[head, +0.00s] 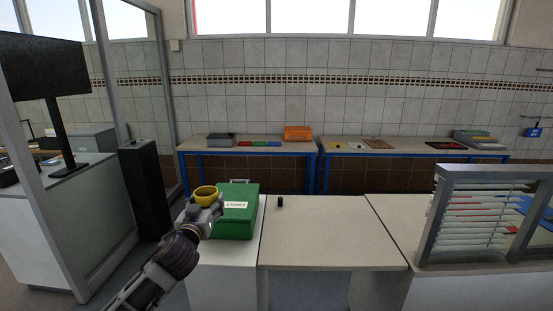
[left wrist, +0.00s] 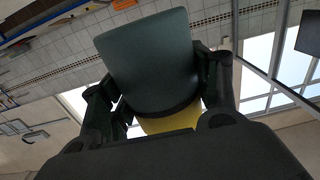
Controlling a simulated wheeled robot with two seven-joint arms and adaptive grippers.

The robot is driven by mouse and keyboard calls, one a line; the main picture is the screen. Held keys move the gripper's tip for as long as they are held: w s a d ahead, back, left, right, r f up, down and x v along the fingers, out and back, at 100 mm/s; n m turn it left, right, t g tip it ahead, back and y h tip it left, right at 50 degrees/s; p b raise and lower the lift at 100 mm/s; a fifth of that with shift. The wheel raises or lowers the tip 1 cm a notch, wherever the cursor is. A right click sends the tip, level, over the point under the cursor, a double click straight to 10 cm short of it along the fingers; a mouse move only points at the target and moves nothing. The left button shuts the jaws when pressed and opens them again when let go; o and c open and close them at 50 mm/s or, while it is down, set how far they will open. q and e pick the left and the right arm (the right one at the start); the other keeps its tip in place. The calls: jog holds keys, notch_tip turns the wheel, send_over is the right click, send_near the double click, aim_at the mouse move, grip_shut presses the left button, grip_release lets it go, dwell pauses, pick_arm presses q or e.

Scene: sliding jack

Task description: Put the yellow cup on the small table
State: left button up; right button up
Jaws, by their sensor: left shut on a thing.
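The yellow cup (head: 206,192) is at my left gripper (head: 211,208) in the head view, held up left of the green box. A strip of yellow (left wrist: 172,122) shows between the fingers in the left wrist view. A dark grey-green rounded shape (left wrist: 152,58) fills the space above it; I cannot tell what it is. My left gripper is shut on the cup. A low beige table (head: 325,240) stands in the middle, right of the box. My right gripper is out of sight.
The green box (head: 240,222) with a white label stands on the white counter. A small black cylinder (head: 280,201) stands at the table's back left. A slatted rack (head: 478,215) is at the right. The middle of the table is clear.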

pick_arm(q)
jog(key=shift+s+f, duration=0.3)
jog(key=shift+s, duration=0.2)
jog(key=shift+s+f, duration=0.25)
jog(key=shift+s, duration=0.2)
jog(key=shift+s+f, duration=0.55)
jog(key=shift+s, duration=0.05)
jog(key=s+f, duration=0.5)
jog(key=f, duration=0.5)
jog(key=s+f, duration=0.6)
jog(key=f, duration=0.4)
jog(key=shift+a, duration=0.25)
jog(key=shift+a+r+y, duration=0.15)
jog(key=shift+y, duration=0.25)
jog(key=s+f, duration=0.4)
jog(key=f, duration=0.2)
jog(key=shift+s, duration=0.35)
